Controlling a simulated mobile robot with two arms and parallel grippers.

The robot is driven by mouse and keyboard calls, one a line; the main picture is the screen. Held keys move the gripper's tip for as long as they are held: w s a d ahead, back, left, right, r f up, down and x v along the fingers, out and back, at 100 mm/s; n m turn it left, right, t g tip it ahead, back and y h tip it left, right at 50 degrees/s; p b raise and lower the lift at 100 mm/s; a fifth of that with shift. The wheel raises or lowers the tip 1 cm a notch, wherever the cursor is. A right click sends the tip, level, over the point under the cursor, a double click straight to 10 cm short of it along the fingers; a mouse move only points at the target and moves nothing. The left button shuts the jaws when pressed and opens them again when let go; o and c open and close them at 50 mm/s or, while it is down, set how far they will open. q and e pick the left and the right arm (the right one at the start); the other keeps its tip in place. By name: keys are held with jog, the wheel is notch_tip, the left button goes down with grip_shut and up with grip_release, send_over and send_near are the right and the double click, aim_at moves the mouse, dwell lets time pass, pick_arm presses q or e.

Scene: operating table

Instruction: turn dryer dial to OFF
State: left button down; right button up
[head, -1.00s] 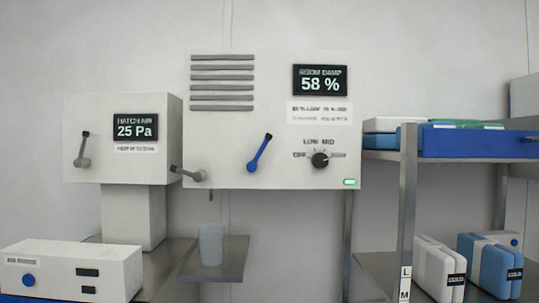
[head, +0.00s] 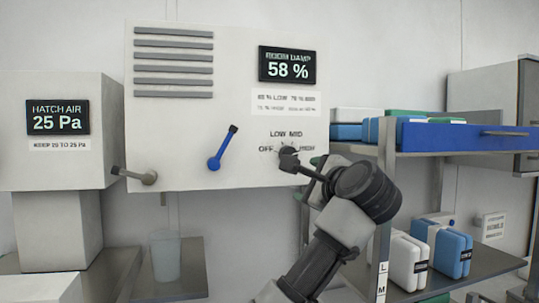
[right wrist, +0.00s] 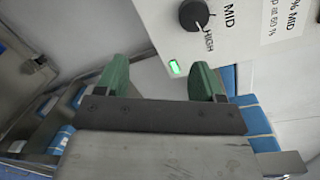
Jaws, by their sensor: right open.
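The dryer dial is a black round knob (right wrist: 194,14) with a white pointer line, seen at the top of the right wrist view. Its pointer is turned toward HIGH. My right gripper (head: 309,178) is just below and right of the dial. In the right wrist view its green fingers (right wrist: 160,74) are apart and empty, with the dial beyond them. My left gripper is not in view.
A blue lever (head: 222,148) and a grey lever (head: 148,178) are left of the dial. A green indicator light (right wrist: 174,67) is near the fingers. A shelf with a blue tray (head: 465,137) and several packs stands right. A cup (head: 165,255) is below the box.

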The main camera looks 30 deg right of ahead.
notch_tip(320, 180, up, 4)
jog(key=s+m+t, duration=0.1)
jog(key=s+m, duration=0.1)
pick_arm(q)
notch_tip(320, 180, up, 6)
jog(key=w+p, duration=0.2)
jog(key=p, duration=0.3)
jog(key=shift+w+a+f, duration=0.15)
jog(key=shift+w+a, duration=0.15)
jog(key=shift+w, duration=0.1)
pick_arm(e)
jog(key=w+d, duration=0.1)
jog(key=w, duration=0.9)
jog(key=shift+w, duration=0.2)
jog(key=shift+d, duration=0.1)
jog(key=shift+c, duration=0.4)
jog(key=c, duration=0.8)
jog(key=shift+c, duration=0.2)
